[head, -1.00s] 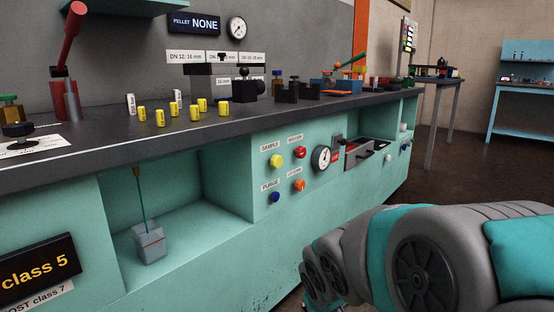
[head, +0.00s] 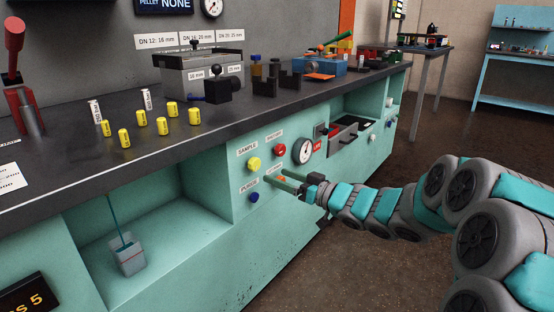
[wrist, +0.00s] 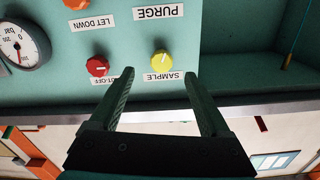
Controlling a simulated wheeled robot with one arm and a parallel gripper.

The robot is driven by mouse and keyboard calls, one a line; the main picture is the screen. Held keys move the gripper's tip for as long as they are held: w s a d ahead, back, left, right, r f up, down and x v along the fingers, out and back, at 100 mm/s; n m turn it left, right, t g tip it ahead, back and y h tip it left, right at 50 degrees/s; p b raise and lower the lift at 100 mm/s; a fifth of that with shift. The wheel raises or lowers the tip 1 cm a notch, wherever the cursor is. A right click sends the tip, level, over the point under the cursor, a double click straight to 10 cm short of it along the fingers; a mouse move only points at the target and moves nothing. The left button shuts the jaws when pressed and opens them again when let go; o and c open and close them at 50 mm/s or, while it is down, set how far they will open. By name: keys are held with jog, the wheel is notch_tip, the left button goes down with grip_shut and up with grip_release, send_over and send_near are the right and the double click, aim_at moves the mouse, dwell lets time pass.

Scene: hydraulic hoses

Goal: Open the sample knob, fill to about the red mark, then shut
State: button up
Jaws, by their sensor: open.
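The yellow sample knob (head: 254,163) is on the green front panel, under its SAMPLE label. In the upside-down wrist view the yellow knob (wrist: 161,62) shows between and just beyond the fingertips. My gripper (head: 279,180) is open and empty in front of the panel; its two fingers (wrist: 159,76) point at the panel. I cannot tell the exact gap to the knob. A clear sample container (head: 130,262) with a red line stands in the open recess to the left, a thin tube (head: 114,213) coming down to it. Its fill level is too small to read.
A red shut-off knob (wrist: 97,66) sits beside the yellow one; a blue purge knob (head: 254,197) is below it. A pressure gauge (head: 303,150) is to the right. Several yellow cylinders (head: 142,118) stand on the dark bench top. Floor in front is clear.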

aim_at(257, 167)
jog(key=shift+x, duration=3.9)
jog(key=shift+s+r, duration=0.1)
jog(key=shift+r, duration=0.1)
jog(key=shift+c, duration=0.2)
grip_shut()
